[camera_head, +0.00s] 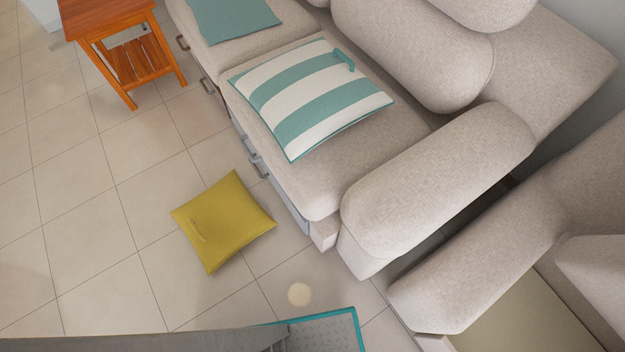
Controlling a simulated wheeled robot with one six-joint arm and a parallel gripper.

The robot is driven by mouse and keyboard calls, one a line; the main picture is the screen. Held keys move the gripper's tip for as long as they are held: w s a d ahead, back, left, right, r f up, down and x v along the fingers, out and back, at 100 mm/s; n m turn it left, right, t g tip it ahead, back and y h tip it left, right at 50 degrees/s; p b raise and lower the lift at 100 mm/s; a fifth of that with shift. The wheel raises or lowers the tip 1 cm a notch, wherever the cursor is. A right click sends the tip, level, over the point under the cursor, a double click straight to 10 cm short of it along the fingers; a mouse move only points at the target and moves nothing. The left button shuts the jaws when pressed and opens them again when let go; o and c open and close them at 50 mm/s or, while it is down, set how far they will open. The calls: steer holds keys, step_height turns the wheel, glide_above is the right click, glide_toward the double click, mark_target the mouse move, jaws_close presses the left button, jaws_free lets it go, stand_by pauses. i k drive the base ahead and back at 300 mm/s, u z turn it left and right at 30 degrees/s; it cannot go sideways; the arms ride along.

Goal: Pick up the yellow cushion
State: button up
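The yellow cushion (228,218) lies flat on the tiled floor, in front of the sofa and a little left of the picture's middle. It is turned so that its corners point roughly up, down, left and right. A small yellow strip like a handle stands on its upper face, towards the left corner. Nothing covers the cushion. My gripper is not in view, so its opening and its place relative to the cushion cannot be told.
A beige sofa (425,180) with drawers stands right of the cushion, bearing a teal-and-white striped cushion (318,92) and a teal one (232,15). A wooden side table (104,16) is at upper left. A teal-edged grey object (330,334) lies below. Floor tiles at left are clear.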

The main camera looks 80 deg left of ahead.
mark_target(220, 221)
steer(key=u, duration=3.2)
steer(key=i, duration=0.3)
steer(key=u, duration=0.55)
